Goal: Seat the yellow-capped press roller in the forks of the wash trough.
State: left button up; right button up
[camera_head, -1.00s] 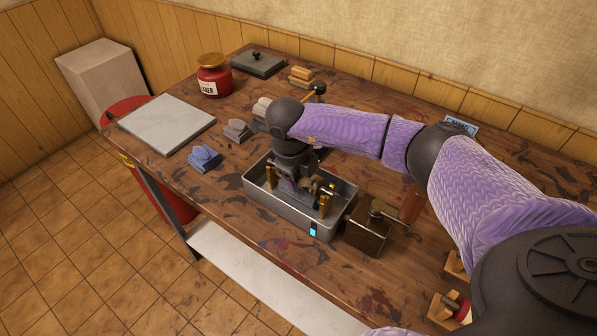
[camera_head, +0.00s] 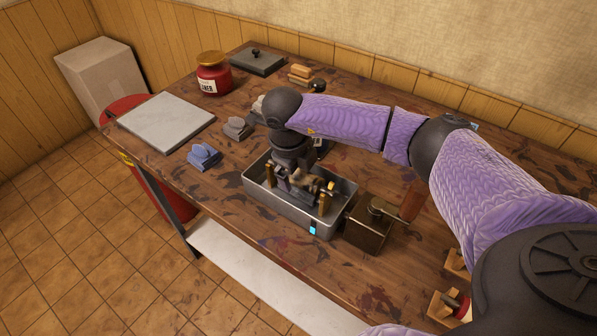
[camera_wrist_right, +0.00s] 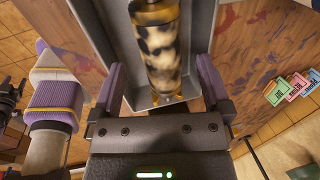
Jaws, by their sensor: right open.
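The wash trough (camera_head: 262,199) is a grey metal tray on the workbench. Brass fork posts stand in it, one at the left (camera_head: 269,172) and one at the right (camera_head: 323,202). The press roller (camera_head: 306,181), mottled dark and tan, lies between the posts with a yellow end (camera_head: 331,186) showing. I cannot tell whether its ends sit fully in the forks. My right gripper (camera_wrist_right: 160,80) is open over the trough, with its fingers apart on either side of the roller (camera_wrist_right: 160,50) in the right wrist view. My right wrist hides part of the trough. My left gripper is out of view.
A brown box with a crank (camera_head: 370,232) stands close to the trough's right. The front bench strip is mostly clear.

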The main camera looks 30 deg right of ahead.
jog(key=v, duration=0.7)
jog(key=shift+r+p, duration=0.15)
jog(key=shift+p, duration=0.3)
